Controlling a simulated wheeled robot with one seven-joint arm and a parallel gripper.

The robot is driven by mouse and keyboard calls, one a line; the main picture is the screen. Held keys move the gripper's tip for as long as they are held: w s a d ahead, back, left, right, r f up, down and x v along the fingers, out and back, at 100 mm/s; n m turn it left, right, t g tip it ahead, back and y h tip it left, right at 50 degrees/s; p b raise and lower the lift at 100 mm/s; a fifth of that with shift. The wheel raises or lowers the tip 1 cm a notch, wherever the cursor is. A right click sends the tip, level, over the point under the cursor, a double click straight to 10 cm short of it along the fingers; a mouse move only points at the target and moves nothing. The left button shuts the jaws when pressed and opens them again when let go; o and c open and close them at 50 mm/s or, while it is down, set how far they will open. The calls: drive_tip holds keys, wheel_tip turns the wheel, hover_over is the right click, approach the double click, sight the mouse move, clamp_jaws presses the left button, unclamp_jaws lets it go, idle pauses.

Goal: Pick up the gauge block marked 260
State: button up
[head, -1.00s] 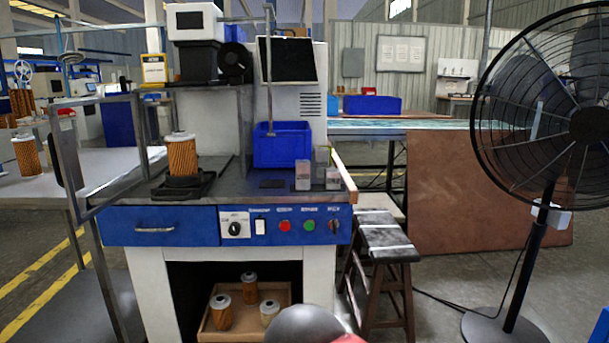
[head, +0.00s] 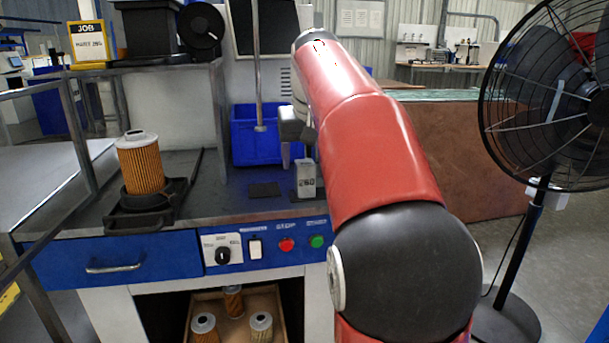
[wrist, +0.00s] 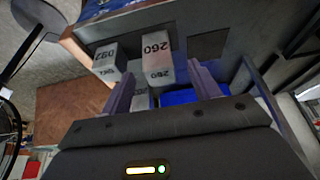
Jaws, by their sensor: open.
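The gauge block marked 260 (head: 306,180) stands upright on the bench top in the head view. In the wrist view this pale grey block (wrist: 157,50) lies ahead of my gripper (wrist: 161,74), roughly in line with the gap between the fingers. My gripper (head: 298,160) is open and empty, just above and behind the block in the head view. A second block (wrist: 109,62) is to its left in the wrist view, its marking appearing upside down. A third block (wrist: 142,100) is partly hidden by the left finger. My arm hides both from the head view.
A dark square pad (head: 265,189) lies beside the block. A blue bin (head: 258,150) stands behind. A filter cartridge (head: 141,165) stands in a black holder at left. A job sign (head: 88,45) is on the shelf. A fan (head: 560,100) stands at right.

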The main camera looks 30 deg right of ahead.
sight(304, 176)
drive_tip(key=x, duration=0.6)
drive_tip(key=shift+w+d+f+b, duration=0.15)
drive_tip(key=shift+w+d+b, duration=0.05)
drive_tip(key=shift+w+b, duration=0.15)
drive_tip(key=c, duration=1.3)
